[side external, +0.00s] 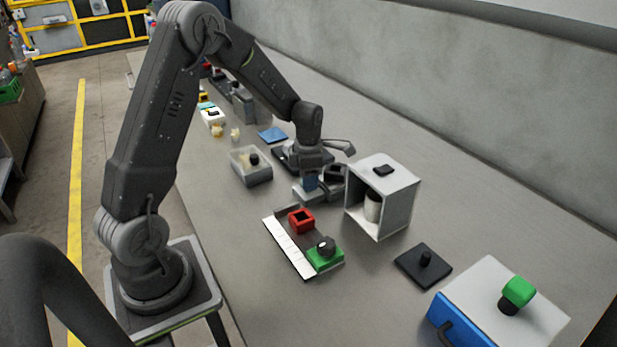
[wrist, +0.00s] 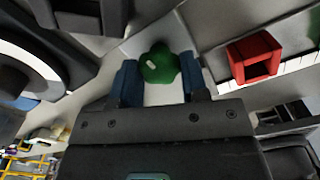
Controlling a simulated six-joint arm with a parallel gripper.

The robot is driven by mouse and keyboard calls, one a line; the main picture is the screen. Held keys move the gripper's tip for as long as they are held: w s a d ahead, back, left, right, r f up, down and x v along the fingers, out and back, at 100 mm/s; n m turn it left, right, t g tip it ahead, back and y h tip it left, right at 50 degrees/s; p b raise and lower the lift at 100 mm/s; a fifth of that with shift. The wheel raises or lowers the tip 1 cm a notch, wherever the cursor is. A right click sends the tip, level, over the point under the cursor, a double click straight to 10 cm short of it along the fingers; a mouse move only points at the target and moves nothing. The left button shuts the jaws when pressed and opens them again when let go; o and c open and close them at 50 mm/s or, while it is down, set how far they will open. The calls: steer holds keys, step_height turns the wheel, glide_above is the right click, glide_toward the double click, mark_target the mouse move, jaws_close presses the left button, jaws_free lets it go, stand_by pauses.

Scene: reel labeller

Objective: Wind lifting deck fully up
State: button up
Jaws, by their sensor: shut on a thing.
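My gripper (wrist: 159,82) points down with its two blue fingers on either side of a rounded green knob (wrist: 158,65), shut on it. In the side external view my gripper (side external: 310,185) is low over the bench, left of the white open-fronted box, and hides the knob. A pale grey plate (wrist: 165,95) shows under the knob. A low grey piece (side external: 303,196) shows beneath the fingers in the side view. I cannot tell which part is the lifting deck or how high it stands.
A red square block (side external: 301,220) and a white strip (side external: 285,250) lie close in front. The white box (side external: 400,205) stands close on the right. A clear tray (side external: 252,168) is at left. Bare bench lies behind the box.

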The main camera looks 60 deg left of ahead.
steer(key=shift+m, duration=0.7)
steer(key=o, duration=0.9)
steer(key=shift+o, duration=0.2)
steer(key=shift+r, duration=0.1)
step_height(320, 180, up, 14)
